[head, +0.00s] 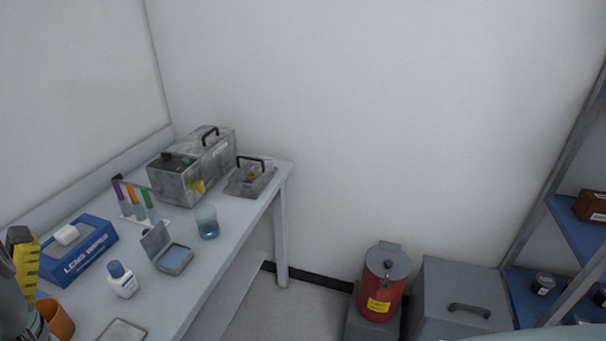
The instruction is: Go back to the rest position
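My gripper cannot be made out in the head view. At the left edge a grey shape (9,305), cut off by the frame, stands beside a yellow notched piece (26,262); I cannot tell whether the grey shape is part of my arm. The workbench (250,205) runs along the left wall. On it are a large grey instrument case (180,187) with a black handle, a smaller grey case (262,184), a blue-tinted beaker (206,222) and an open box with a blue inside (174,259).
A blue wipes box (77,262), a white bottle (121,281), a rack of coloured-handled tools (150,222) and an orange cup (58,321) crowd the bench. A red can (376,290), a grey chest (455,285) and a blue shelf (573,232) stand right. A little floor (300,315) is clear.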

